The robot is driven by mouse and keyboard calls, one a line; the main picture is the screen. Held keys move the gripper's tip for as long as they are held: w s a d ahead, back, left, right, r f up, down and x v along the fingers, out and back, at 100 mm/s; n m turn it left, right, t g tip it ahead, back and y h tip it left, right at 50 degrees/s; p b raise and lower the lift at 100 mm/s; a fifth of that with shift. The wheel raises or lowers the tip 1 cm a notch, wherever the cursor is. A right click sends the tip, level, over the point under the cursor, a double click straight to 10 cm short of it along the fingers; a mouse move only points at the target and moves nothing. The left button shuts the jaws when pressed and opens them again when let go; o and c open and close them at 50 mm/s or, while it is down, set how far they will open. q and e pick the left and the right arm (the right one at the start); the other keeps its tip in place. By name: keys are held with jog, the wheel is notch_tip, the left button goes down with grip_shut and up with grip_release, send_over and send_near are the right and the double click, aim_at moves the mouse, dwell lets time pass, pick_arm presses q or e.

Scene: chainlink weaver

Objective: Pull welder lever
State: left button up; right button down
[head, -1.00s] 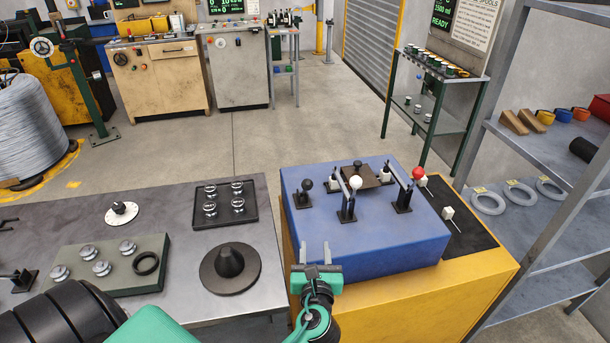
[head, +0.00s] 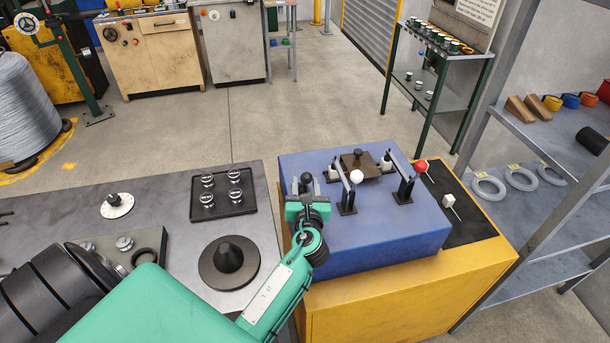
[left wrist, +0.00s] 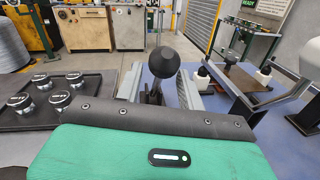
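No label shows which is the welder lever. My left gripper (head: 307,184) is at the black-ball lever. In the left wrist view, the black ball (left wrist: 164,62) stands upright between my two spread fingers (left wrist: 162,84), with gaps visible on both sides. The lever's base is hidden by the gripper. My right gripper is not in view.
A brown plate with a black knob (head: 358,154) sits behind the white-ball lever. The grey bench (head: 180,235) to the left holds a black tray (head: 224,213) of silver pieces and a black cone-topped disc (head: 229,281). A metal shelf (head: 565,140) stands at the right.

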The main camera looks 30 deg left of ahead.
pick_arm(q)
jog(key=shift+x, duration=1.25)
grip_shut()
